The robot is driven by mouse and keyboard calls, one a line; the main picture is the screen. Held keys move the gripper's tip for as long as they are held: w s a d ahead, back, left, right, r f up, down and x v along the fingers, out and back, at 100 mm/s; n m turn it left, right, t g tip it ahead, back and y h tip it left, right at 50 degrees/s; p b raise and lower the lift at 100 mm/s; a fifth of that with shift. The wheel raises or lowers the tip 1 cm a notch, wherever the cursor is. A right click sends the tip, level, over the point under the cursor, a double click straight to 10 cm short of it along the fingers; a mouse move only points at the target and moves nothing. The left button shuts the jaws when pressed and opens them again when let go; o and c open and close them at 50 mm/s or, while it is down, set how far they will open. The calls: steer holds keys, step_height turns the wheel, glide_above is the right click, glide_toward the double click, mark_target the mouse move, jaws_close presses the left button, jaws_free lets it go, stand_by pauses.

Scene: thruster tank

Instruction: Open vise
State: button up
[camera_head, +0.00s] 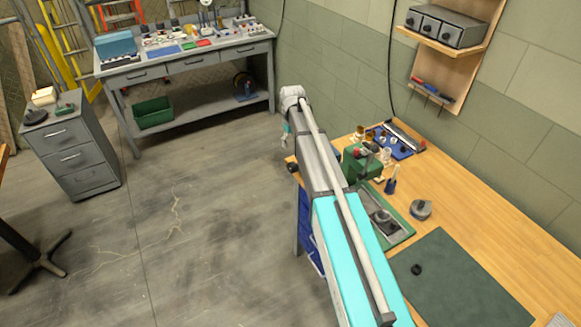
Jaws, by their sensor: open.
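A green, blocky body (357,165) stands on the wooden workbench just right of my arm. It looks like the vise, but its jaws cannot be made out, and my arm covers part of its left side. A dark round knob (291,167) shows left of my arm at the bench's edge; I cannot tell if it belongs to the vise. My gripper (284,143) is small in view at the arm's far end, pointing down over the floor side of the bench. It is open, with nothing seen in it, and apart from the green body.
The wooden workbench (500,240) carries a green mat (455,285), a grey tape-like item (421,209), a green tray (402,232) and a blue tool tray (392,148). A grey drawer cabinet (83,158) and metal bench (200,64) stand farther off. The floor between is clear.

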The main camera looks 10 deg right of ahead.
mark_target(292, 164)
steer(key=shift+f, duration=0.15)
step_height(292, 164, down, 14)
steer(key=b, duration=1.3)
steer(key=shift+r+b, duration=0.25)
steer(key=shift+b, duration=0.15)
steer(key=c, duration=1)
